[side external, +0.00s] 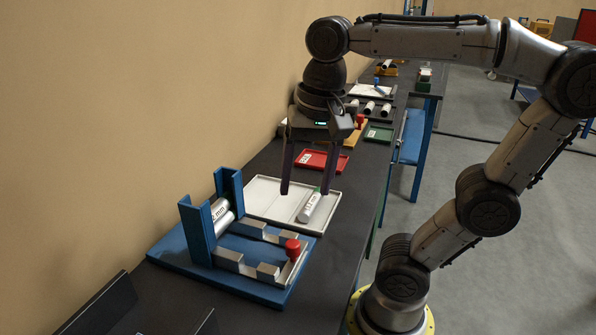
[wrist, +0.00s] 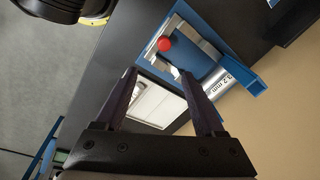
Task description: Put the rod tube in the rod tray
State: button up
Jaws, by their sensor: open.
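A silver tube (side external: 309,206) with a dark printed label and a green end lies in the right part of a white tray (side external: 265,199). I cannot tell which tube or tray bears the rod name. My gripper (side external: 305,191) is open and empty, fingers pointing down above the white tray.
The blue fixture (side external: 168,252) with metal blocks and a red knob (side external: 293,249) stands nearer the camera. Behind the white tray are a red tray (side external: 322,160), a green tray (side external: 379,133) and more tubes (side external: 369,107). The wall runs along the bench's left side.

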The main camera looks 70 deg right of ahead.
notch_tip(320, 180, down, 7)
jog(key=s+n+t, duration=0.2)
jog(key=n+t, duration=0.2)
jog(key=n, duration=0.8)
jog(key=w+a+r+n+g, duration=0.1)
jog(key=w+r+n+g, duration=0.2)
jog(key=r, duration=0.6)
jog(key=shift+g, duration=1.1)
